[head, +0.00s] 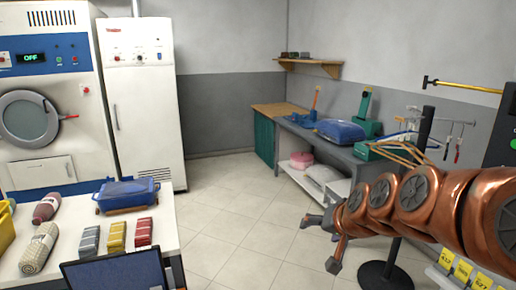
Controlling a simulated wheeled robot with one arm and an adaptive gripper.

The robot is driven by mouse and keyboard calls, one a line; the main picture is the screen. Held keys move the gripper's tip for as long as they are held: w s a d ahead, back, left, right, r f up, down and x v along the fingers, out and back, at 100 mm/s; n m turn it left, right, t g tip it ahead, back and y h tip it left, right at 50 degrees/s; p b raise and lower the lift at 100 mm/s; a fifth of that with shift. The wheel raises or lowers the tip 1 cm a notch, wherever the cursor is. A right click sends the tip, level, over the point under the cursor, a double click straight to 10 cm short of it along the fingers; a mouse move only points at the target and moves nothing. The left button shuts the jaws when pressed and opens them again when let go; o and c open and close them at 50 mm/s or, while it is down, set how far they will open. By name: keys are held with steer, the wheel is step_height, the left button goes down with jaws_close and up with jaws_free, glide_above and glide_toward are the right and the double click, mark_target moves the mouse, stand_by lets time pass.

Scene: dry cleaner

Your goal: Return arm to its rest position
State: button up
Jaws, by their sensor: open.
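My arm is copper-coloured and reaches in from the right edge of the head view, stretched out toward the middle. My gripper (323,242) is at its left end, grey, with its fingers spread apart. It is open and nothing is between the fingers. It hangs in the air over the tiled floor (235,235), to the right of the white table and apart from it.
A white table (190,240) at left holds a blue tub (127,193), rolled towels (40,247) and folded cloths (116,237). A grey bench (340,148) stands at the back right. A black garment stand (385,277) is behind my arm. Floor between is clear.

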steer(key=s+f+n+g, duration=0.1)
steer(key=s+f+g, duration=0.1)
steer(key=s, duration=0.5)
steer(key=s+a+f+n+g, duration=0.1)
steer(key=s+f, duration=0.3)
steer(key=s, duration=0.4)
steer(key=shift+a+f+g+h, duration=0.15)
steer(key=shift+f+g+h, duration=0.2)
steer(key=shift+g, duration=0.55)
steer(key=s+d+f+g, duration=0.1)
steer(key=s, duration=0.5)
steer(key=s+d+f+g+h, duration=0.1)
steer(key=s+d+g, duration=0.1)
steer(key=s, duration=0.4)
steer(key=s+d+f+n+g+h, duration=0.1)
steer(key=s+f+g, duration=0.1)
steer(key=s, duration=0.5)
steer(key=shift+d, duration=0.15)
steer(key=shift+c, duration=0.3)
